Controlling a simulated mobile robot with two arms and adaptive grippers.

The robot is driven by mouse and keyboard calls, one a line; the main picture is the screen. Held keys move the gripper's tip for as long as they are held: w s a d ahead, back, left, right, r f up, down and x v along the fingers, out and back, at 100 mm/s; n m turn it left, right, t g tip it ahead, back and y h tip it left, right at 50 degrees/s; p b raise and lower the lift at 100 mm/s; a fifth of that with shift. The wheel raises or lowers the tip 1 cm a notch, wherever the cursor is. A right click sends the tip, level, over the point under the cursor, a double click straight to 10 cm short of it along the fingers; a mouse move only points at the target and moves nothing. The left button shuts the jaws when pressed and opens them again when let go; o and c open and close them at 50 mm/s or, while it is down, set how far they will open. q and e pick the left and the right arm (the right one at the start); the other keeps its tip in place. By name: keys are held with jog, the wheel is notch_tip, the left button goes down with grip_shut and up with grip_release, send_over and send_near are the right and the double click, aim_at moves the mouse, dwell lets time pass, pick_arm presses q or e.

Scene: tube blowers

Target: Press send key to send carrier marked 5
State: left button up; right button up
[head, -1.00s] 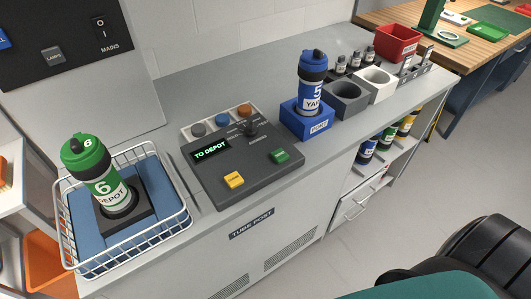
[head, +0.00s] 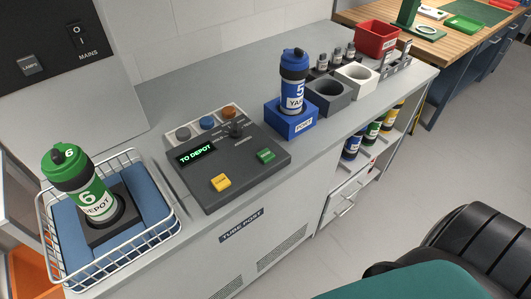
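The carrier marked 5 (head: 294,84) is blue and white with a dark band, its partly visible label starting "YA". It stands upright in a blue block (head: 285,127) at the back right of the console. The dark console (head: 235,170) has a lit display (head: 194,155) reading "TO DEPOT", a yellow key (head: 221,183), a green key (head: 265,156) and a selector knob (head: 236,130). The key lettering is too small to read, so I cannot tell which is the send key. Neither of my grippers is in view.
Grey (head: 327,101) and white (head: 357,85) empty holders and a red bin (head: 379,39) stand at the back right. More carriers sit on a shelf below.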

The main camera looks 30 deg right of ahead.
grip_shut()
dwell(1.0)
